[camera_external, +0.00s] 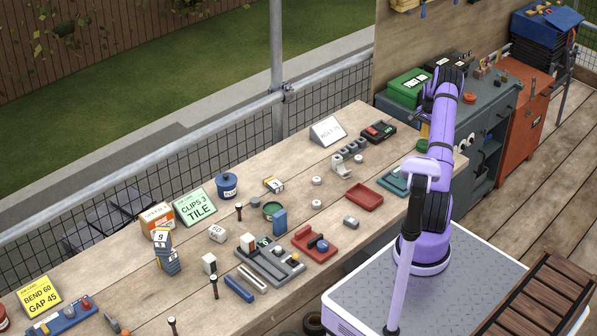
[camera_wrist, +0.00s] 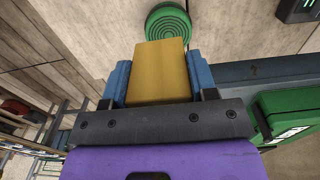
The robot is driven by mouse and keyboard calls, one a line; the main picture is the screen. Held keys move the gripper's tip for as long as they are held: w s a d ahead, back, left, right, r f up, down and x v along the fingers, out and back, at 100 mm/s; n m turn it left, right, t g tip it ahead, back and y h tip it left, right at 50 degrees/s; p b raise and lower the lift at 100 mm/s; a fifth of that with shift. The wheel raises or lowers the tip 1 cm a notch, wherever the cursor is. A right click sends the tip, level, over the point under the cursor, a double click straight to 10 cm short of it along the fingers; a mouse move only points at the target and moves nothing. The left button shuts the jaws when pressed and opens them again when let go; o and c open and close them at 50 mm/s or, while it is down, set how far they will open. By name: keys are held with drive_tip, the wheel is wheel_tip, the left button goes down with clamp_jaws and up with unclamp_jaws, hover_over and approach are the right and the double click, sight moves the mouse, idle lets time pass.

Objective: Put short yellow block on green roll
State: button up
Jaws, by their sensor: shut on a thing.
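In the wrist view a yellow block (camera_wrist: 158,62) sits between the two blue fingers of my gripper (camera_wrist: 159,78), which is shut on it. The green roll (camera_wrist: 169,21), a round green thing with concentric rings on its top, shows just beyond the far end of the block. The block's far edge overlaps the roll's near rim in the picture; I cannot tell the height gap. In the external view a green round thing (camera_external: 422,145), likely the roll, stands on the bench partly behind my arm.
The wooden bench (camera_external: 335,240) carries a red tray (camera_external: 364,197), a teal tray (camera_external: 393,181) and a white "BOLT 75" sign (camera_external: 328,131). A grey cabinet (camera_external: 490,125) with a green box (camera_external: 408,87) stands beyond it. The green box also shows in the wrist view (camera_wrist: 287,112).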

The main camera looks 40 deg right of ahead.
drive_tip(key=shift+w+d, duration=0.45)
drive_tip(key=shift+w, duration=0.05)
drive_tip(key=shift+f, duration=1.8)
drive_tip(key=shift+f, duration=0.15)
drive_tip(key=o, duration=0.9)
